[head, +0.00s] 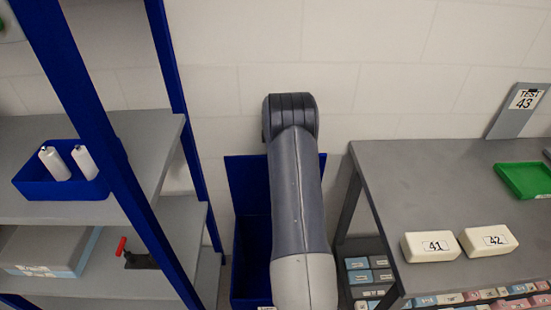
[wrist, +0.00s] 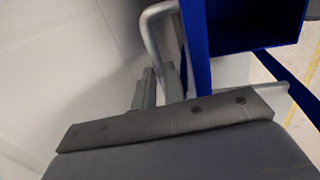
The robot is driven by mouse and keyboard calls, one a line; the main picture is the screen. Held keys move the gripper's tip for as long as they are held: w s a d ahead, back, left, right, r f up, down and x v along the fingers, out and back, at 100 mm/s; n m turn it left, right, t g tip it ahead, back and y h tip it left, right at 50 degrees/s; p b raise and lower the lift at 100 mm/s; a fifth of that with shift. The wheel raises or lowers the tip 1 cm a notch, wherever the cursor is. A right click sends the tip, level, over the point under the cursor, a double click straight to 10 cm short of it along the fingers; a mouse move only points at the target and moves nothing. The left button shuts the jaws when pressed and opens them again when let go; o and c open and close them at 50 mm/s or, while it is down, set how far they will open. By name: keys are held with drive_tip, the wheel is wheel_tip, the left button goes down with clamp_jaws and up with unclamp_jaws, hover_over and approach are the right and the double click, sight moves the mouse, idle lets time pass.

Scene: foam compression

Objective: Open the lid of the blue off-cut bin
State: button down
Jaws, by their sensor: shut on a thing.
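The blue off-cut bin (head: 252,262) stands on the floor between the shelf rack and the grey table, partly hidden by my arm. Its blue lid (head: 245,185) stands raised at the back, near the wall, and the dark inside of the bin shows. In the wrist view the lid (wrist: 194,45) appears nearly edge-on, with a grey bar handle (wrist: 152,32) on it. My gripper (wrist: 158,88) is shut on the handle, whose lower end runs down between the fingers. In the head view the gripper is hidden behind my arm.
A shelf rack (head: 130,180) with blue posts stands close on the left, holding a blue tray (head: 62,188) with white bottles. The grey table (head: 400,190) on the right holds foam blocks 41 (head: 430,247) and 42 (head: 488,241) and a green tray (head: 525,180). The wall is close behind.

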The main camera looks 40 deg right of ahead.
drive_tip(key=shift+w+d, duration=0.3)
drive_tip(key=shift+w, duration=0.15)
drive_tip(key=c, duration=1.5)
unclamp_jaws()
drive_tip(key=r, duration=0.3)
drive_tip(key=s+r+b, duration=0.1)
drive_tip(key=r, duration=0.3)
drive_tip(key=a+r+b, duration=0.1)
drive_tip(key=r, duration=0.2)
drive_tip(key=shift+s+r, duration=0.3)
drive_tip(key=shift+r, duration=0.1)
drive_tip(key=shift+f, duration=0.1)
drive_tip(key=f, duration=0.3)
drive_tip(key=w+f+p, duration=0.1)
drive_tip(key=f, duration=0.3)
drive_tip(key=d+f+p, duration=0.1)
drive_tip(key=f, duration=0.2)
drive_tip(key=shift+w+f, duration=0.25)
drive_tip(key=shift+f, duration=0.05)
